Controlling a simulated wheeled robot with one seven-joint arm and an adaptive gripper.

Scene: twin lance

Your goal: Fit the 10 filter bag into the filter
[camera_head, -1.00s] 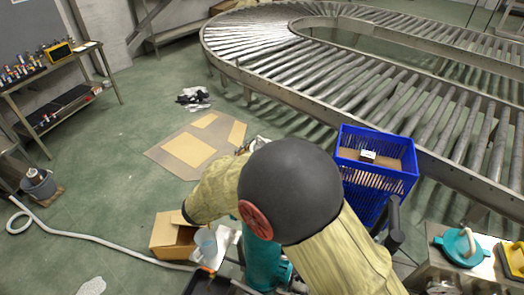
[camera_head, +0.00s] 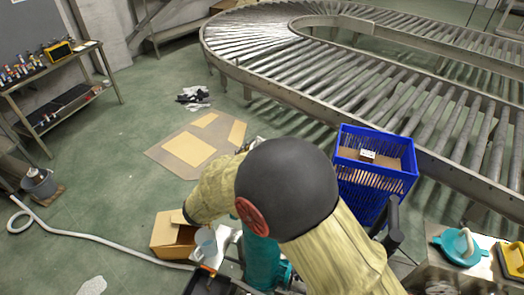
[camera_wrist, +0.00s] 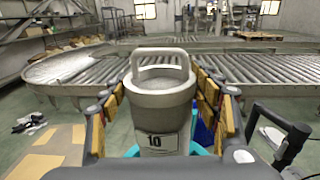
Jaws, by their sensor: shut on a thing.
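In the wrist view a pale grey filter bag (camera_wrist: 160,99) marked "10", with a loop handle on top, stands upright between the two padded fingers of my gripper (camera_wrist: 162,82). The fingers are shut on it. Part of a teal rim shows below and behind the bag, on both sides of it; how deep the bag sits relative to it I cannot tell. In the head view the teal filter body (camera_head: 262,262) stands on the floor, partly covered by my arm. My gripper and the bag are hidden there. A teal lid (camera_head: 460,247) lies on a metal bench at the right.
A blue crate (camera_head: 376,160) stands right of my arm, before the roller conveyor (camera_head: 340,75). An open cardboard box (camera_head: 172,236) and a pale blue container (camera_head: 206,241) are left of the filter. A hose (camera_head: 110,249) and flat cardboard (camera_head: 188,149) lie on the floor.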

